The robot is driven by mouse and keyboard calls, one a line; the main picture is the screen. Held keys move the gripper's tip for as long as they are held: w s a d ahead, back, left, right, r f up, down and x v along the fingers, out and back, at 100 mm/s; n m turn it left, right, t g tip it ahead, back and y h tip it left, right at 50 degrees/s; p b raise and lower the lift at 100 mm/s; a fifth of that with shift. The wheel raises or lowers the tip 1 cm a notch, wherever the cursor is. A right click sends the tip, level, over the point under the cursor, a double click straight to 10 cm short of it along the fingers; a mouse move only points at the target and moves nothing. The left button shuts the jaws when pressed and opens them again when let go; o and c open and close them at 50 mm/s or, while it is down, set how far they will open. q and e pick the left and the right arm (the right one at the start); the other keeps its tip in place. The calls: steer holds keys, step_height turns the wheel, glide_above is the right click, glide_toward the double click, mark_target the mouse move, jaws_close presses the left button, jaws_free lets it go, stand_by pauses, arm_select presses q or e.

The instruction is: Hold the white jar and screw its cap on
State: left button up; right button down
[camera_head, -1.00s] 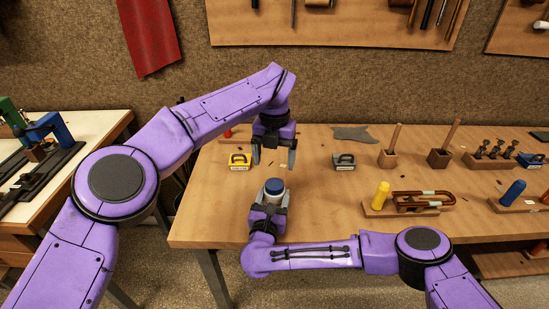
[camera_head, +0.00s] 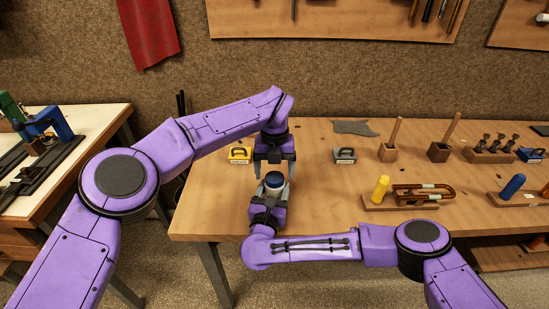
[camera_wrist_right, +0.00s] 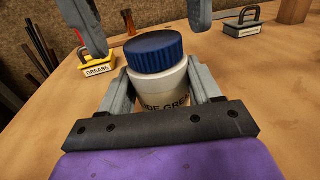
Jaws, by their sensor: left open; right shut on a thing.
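The white jar (camera_wrist_right: 160,88) stands upright between the fingers of my right gripper (camera_wrist_right: 160,95), which is shut on it. Part of a "GREASE" label shows low on the jar. The blue ribbed cap (camera_wrist_right: 154,52) sits on top of the jar; how far it is threaded cannot be told. In the head view the jar (camera_head: 275,191) and cap (camera_head: 274,178) are near the table's front left. My left gripper (camera_head: 274,172) is open and points down over the cap. In the right wrist view its fingers show above and to either side of the cap, apart from it.
A yellow block labelled "GREASE" (camera_wrist_right: 98,62) and a grey handled block (camera_head: 344,156) stand behind the jar.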

arm_select(q)
steer(key=shift+f, duration=0.7)
steer(key=c, duration=1.1)
steer(key=o, duration=1.2)
steer(key=shift+o, duration=0.2)
steer(key=shift+r, duration=0.1)
